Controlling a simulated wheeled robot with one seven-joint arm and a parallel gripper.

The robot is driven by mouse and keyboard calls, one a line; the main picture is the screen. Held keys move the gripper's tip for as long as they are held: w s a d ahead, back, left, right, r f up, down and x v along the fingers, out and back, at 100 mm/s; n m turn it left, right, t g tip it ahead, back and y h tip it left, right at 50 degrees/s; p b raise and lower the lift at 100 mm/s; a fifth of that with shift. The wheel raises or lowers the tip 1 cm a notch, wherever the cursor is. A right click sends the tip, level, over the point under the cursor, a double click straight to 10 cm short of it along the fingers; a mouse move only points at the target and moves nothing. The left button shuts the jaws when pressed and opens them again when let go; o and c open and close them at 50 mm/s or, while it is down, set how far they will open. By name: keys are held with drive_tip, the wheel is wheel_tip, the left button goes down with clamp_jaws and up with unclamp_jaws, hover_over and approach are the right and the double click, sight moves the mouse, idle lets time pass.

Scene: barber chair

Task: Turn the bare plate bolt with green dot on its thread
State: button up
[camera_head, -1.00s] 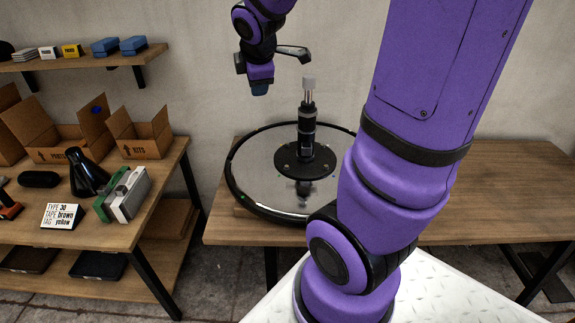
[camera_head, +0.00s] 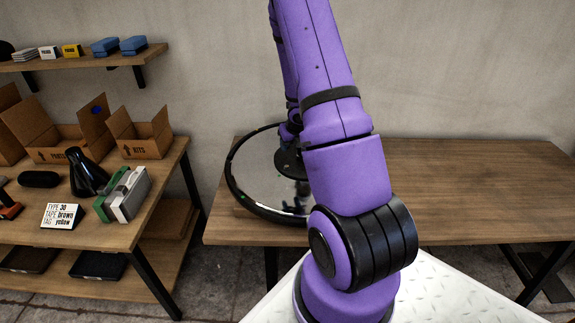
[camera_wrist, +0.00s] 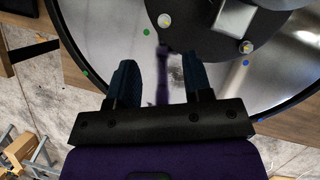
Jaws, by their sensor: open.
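The dark round plate (camera_wrist: 205,35) sits on the shiny round tray (camera_wrist: 110,30). In the wrist view a pale bolt head (camera_wrist: 165,20) shows on the plate's near edge, with a green dot (camera_wrist: 147,32) on the tray beside it. A second bolt (camera_wrist: 246,46) with a yellowish mark sits to the right, near a blue dot (camera_wrist: 246,62). My gripper (camera_wrist: 160,66) is open and empty, its fingertips just short of the pale bolt. I cannot make out any thread colour. In the head view my arm hides the bolts and most of the plate (camera_head: 287,163).
A square post (camera_wrist: 234,18) rises from the plate close to the right bolt. The wooden table (camera_head: 470,185) is clear on the right. A shelf bench (camera_head: 150,225) at left holds open boxes (camera_head: 140,135) and a sign card (camera_head: 61,216).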

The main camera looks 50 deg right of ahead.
sight(287, 167)
drive_tip(key=shift+n, duration=0.5)
drive_tip(key=x, duration=0.4)
drive_tip(key=s+x, duration=0.1)
drive_tip(key=x, duration=0.7)
drive_tip(key=shift+s+a+f, duration=0.1)
drive_tip(key=shift+s+f, duration=0.1)
drive_tip(key=shift+f, duration=0.3)
clamp_jaws()
